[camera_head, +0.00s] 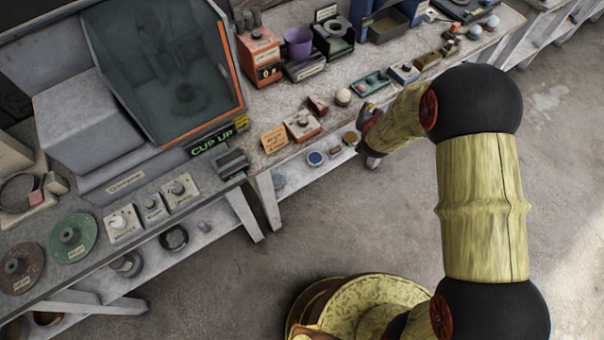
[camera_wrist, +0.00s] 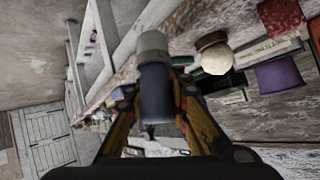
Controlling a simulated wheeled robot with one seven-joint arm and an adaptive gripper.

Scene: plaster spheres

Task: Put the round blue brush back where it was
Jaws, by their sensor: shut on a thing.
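My gripper (camera_wrist: 155,95) is shut on a round, dark blue cylinder with a pale grey end, which looks like the round blue brush (camera_wrist: 155,80). The brush sits between both fingers, its pale end pointing away from the wrist camera. In the camera_head view my gripper (camera_head: 369,135) is at the front edge of the workbench (camera_head: 290,170), right of the small pots. The brush's pale end (camera_head: 373,162) shows just below the fingers there; its blue part is mostly hidden. I cannot tell which spot it came from.
A white plaster ball (camera_head: 343,97) is on the bench close to my gripper; it also shows in the wrist view (camera_wrist: 217,58). A teal tray (camera_head: 371,83), an orange-based device (camera_head: 302,125) and a purple cup (camera_head: 298,42) stand nearby. The floor at right is clear.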

